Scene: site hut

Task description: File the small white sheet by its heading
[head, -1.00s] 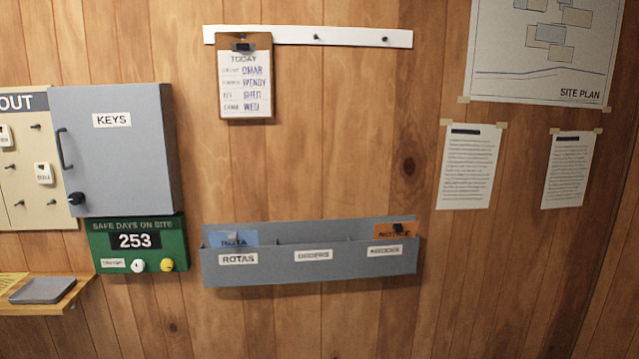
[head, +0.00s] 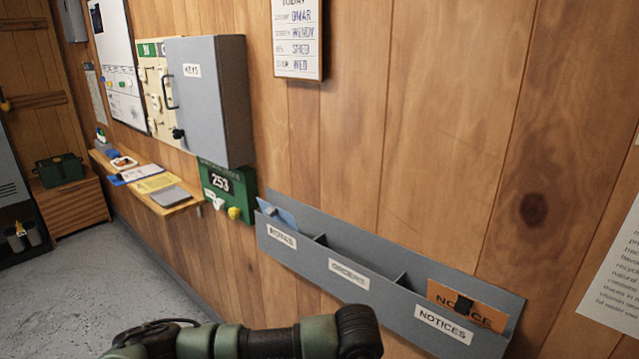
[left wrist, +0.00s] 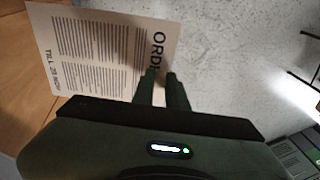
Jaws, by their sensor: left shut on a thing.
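The white sheet (left wrist: 100,45) shows in the left wrist view, printed with columns of text. Its heading starts "ORD"; the rest is hidden behind a finger. My left gripper (left wrist: 161,75) is shut on the sheet's heading edge. In the head view my left arm crosses the bottom, but neither the gripper nor the sheet can be made out. The grey wall rack (head: 310,262) has three pockets labelled ROTAS, ORDERS and NOTICES. A blue sheet (head: 277,213) stands in ROTAS and an orange notice (head: 480,312) in NOTICES. No sheet shows in the middle ORDERS pocket. My right gripper is out of view.
A grey key cabinet (head: 215,105) and a green day counter (head: 225,190) stick out left of the rack. A wooden shelf (head: 180,205) with papers and a grey tray (head: 170,196) juts out farther left. The wall above the rack is clear.

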